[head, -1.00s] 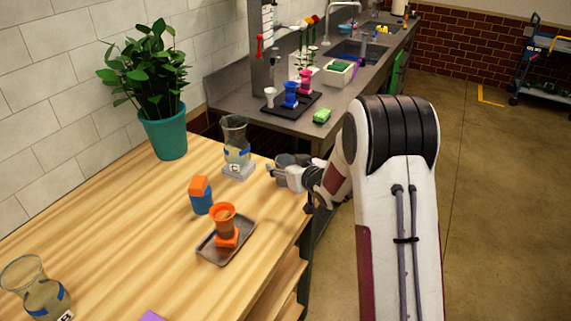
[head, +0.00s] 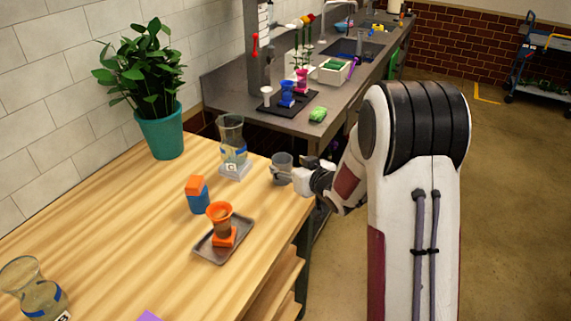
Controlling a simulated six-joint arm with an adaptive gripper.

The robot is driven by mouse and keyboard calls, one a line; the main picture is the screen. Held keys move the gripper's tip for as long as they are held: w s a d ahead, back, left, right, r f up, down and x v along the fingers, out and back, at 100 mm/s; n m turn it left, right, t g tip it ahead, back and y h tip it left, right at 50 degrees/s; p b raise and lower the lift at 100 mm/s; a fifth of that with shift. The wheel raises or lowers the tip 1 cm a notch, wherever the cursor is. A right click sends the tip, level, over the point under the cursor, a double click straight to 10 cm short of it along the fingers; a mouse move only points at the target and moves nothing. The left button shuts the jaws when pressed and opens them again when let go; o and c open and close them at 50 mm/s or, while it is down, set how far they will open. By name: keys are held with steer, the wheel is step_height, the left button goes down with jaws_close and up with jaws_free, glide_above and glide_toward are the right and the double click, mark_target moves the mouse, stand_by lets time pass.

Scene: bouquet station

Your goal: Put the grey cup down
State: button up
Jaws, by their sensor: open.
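The grey cup (head: 282,163) stands upright at the right edge of the wooden table (head: 120,240), just right of a glass carafe. My gripper (head: 286,178) is open at the near right side of the cup, with its fingers close to the cup's lower part. From this view I cannot tell whether a finger touches it. The cup's base is partly hidden by the gripper.
The glass carafe (head: 231,142) stands on a white block left of the cup. A potted plant (head: 160,130) stands by the wall. The table's left middle is clear.

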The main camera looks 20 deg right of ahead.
steer(key=a+v, duration=0.1)
steer(key=v, duration=0.5)
steer(key=shift+s+d, duration=0.2)
steer(key=shift+d, duration=0.35)
steer(key=s+r+m+g+h, duration=0.1)
steer(key=s+r+g+h, duration=0.15)
steer(key=s+r, duration=0.45)
steer(key=s+a+r+g, duration=0.1)
steer(key=s+a, duration=0.3)
steer(key=s, duration=1.1)
steer(key=s+a+r+m+g, duration=0.1)
steer(key=s+a+g, duration=0.3)
steer(key=s, duration=1.1)
steer(key=shift+s+r, duration=0.2)
steer(key=shift+s, duration=0.05)
steer(key=shift+a+y, duration=0.1)
steer(key=shift+y, duration=0.15)
